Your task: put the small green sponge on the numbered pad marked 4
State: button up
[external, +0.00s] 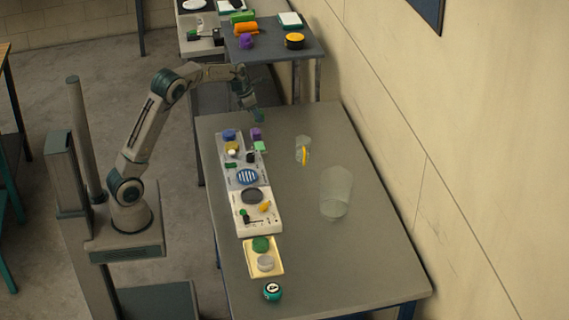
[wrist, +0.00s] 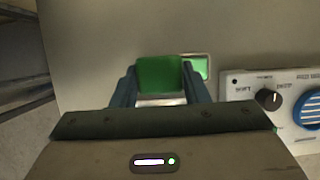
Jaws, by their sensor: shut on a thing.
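My gripper (wrist: 160,88) is shut on the small green sponge (wrist: 160,75), which sits between its two fingers in the wrist view. In the external view my gripper (external: 258,116) is above the far end of the table, beyond the row of panels, and the sponge is hard to make out there. In the wrist view a bright green pad in a silvery frame (wrist: 203,67) shows just behind and right of the sponge, partly hidden by it.
A panel with a black knob (wrist: 268,99) and a blue striped disc stands right in the wrist view. The grey table (external: 300,230) holds a clear tumbler (external: 336,192), a smaller glass (external: 303,148) with something yellow, and a cream tray (external: 278,243). The table's right side is mostly free.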

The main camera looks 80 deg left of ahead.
jog(key=shift+d+r, duration=0.35)
jog(key=shift+d, duration=0.25)
jog(key=w+d+m+g+h, duration=0.15)
jog(key=w+d+m, duration=0.25)
jog(key=d, duration=1.2)
jog(key=w+d+m+h, duration=0.2)
jog(key=w+d+m, duration=0.2)
jog(key=d, duration=1.3)
jog(key=s+d+r+m+g+p, duration=0.1)
jog(key=s+d+m, duration=0.2)
jog(key=d, duration=0.8)
jog(key=s+d+r+m+g+p, duration=0.1)
jog(key=s+d+m, duration=0.2)
jog(key=d, duration=0.8)
jog(key=s+d+r+m+g, duration=0.25)
jog(key=s+d+m, duration=0.55)
jog(key=s+d, duration=1.55)
jog(key=p, duration=0.3)
send_over(272, 290)
jog(key=a, duration=0.1)
jog(key=shift+h, duration=0.35)
jog(key=f, duration=0.7)
jog(key=shift+w+a+f, duration=0.2)
jog(key=shift+w+f, duration=0.05)
jog(key=shift+w, duration=0.1)
jog(key=shift+m, duration=0.3)
jog(key=shift+f, duration=2.05)
jog(key=shift+f, duration=0.1)
